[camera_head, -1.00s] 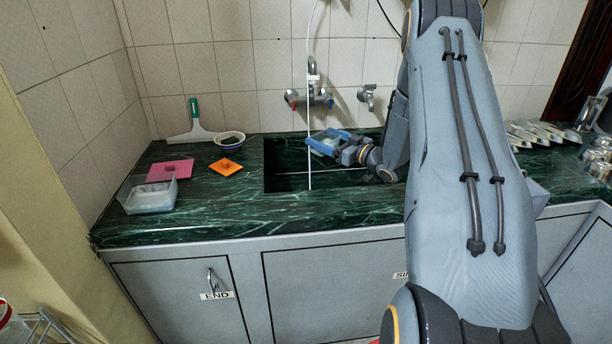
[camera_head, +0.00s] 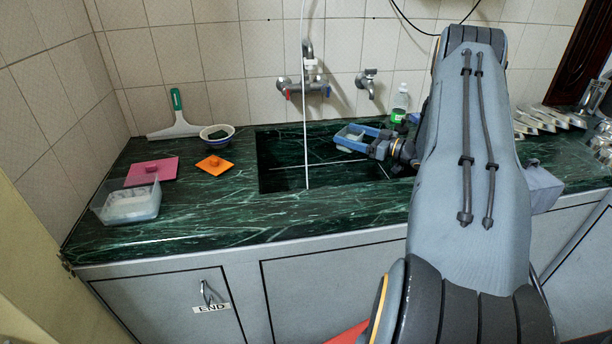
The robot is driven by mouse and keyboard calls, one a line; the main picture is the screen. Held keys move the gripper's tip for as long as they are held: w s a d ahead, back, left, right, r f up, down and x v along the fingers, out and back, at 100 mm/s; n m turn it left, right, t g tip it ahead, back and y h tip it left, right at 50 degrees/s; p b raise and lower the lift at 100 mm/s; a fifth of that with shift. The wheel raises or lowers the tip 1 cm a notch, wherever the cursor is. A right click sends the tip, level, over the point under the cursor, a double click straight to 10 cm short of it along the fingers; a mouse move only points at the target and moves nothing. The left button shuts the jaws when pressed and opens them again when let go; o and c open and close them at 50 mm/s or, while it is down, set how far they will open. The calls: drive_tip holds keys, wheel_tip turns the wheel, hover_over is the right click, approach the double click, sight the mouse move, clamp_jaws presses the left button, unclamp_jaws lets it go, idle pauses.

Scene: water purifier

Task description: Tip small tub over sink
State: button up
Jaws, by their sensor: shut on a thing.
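My gripper (camera_head: 366,142) is over the right part of the sink (camera_head: 285,160), with its blue fingers pointing left. It is shut on a small pale tub (camera_head: 349,136), which is held between the fingers above the dark basin. The tub looks roughly upright, though its small size and the fingers make its exact tilt and contents hard to tell.
A larger clear tub (camera_head: 128,203) stands on the left counter near a pink lid (camera_head: 152,172), an orange lid (camera_head: 214,165), a bowl (camera_head: 217,136) and a squeegee (camera_head: 177,118). A white hose (camera_head: 305,95) hangs into the sink by the tap (camera_head: 304,84). A bottle (camera_head: 400,102) stands behind my gripper.

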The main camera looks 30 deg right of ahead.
drive_tip(key=shift+w+d+f, duration=0.1)
drive_tip(key=shift+w+f, duration=0.25)
drive_tip(key=shift+w, duration=0.05)
drive_tip(key=shift+a+f+n+g+h, duration=0.4)
drive_tip(key=shift+a+f+n+g, duration=0.2)
drive_tip(key=shift+a+f+n, duration=0.55)
drive_tip(key=shift+a+f+n+g+h+p, duration=0.35)
drive_tip(key=shift+a+f+n, duration=0.4)
drive_tip(key=shift+a+f, duration=0.55)
drive_tip(key=shift+s+a+f+n+h, duration=0.1)
drive_tip(key=shift+a+f+n+h, duration=0.2)
drive_tip(key=shift+f, duration=0.25)
drive_tip(key=shift+a, duration=0.1)
drive_tip(key=shift+a+r+p, duration=0.15)
drive_tip(key=shift+r+p, duration=0.15)
drive_tip(key=shift+a+r+n+g+h+p, duration=0.4)
drive_tip(key=shift+a+r+n+p, duration=0.2)
drive_tip(key=shift+a+r+p, duration=0.25)
